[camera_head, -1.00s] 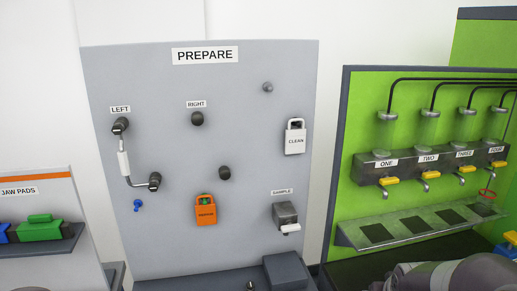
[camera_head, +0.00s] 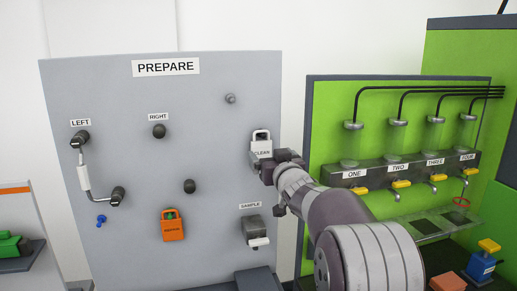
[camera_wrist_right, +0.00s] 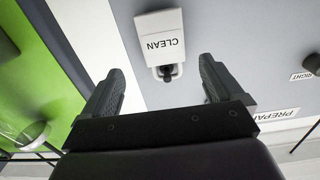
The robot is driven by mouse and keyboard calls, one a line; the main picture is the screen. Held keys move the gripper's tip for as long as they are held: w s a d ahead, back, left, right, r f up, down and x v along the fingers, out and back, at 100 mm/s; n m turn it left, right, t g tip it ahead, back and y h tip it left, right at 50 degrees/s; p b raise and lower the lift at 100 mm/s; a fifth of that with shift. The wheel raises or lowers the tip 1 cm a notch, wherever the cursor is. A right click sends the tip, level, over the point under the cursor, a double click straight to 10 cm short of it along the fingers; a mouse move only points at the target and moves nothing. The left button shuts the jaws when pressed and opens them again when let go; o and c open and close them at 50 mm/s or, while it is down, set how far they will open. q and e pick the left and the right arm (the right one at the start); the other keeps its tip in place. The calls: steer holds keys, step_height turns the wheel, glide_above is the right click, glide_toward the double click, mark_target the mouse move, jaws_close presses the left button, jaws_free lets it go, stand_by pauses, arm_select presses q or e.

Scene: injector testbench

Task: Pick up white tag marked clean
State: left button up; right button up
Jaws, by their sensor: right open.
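The white tag marked CLEAN (camera_head: 261,147) hangs on a dark peg at the right side of the grey PREPARE panel. In the right wrist view the tag (camera_wrist_right: 160,36) appears upside down, its loop around the peg, ahead of and between the open fingers. My right gripper (camera_head: 268,168) is at the tag's lower part in the head view and covers some of it. In the right wrist view the gripper (camera_wrist_right: 160,85) is open with nothing between its fingertips. The left gripper is out of view.
The grey panel (camera_head: 100,220) also carries an orange tag (camera_head: 173,226), a SAMPLE holder (camera_head: 255,230), a crank handle (camera_head: 85,178) and dark knobs. The green station (camera_head: 330,105) with yellow taps stands right of it, behind my right arm.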

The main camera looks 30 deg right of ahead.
mark_target(262, 147)
steer(key=x, duration=0.1)
steer(key=p+x, duration=0.1)
steer(key=x, duration=0.1)
steer(key=p+x, duration=0.1)
steer(key=x, duration=0.1)
steer(key=shift+a+r, duration=0.35)
steer(key=shift+w+d+f, duration=0.15)
steer(key=shift+w+f, duration=0.05)
steer(key=shift+w, duration=0.15)
steer(key=shift+s, duration=0.1)
steer(key=shift+c, duration=0.3)
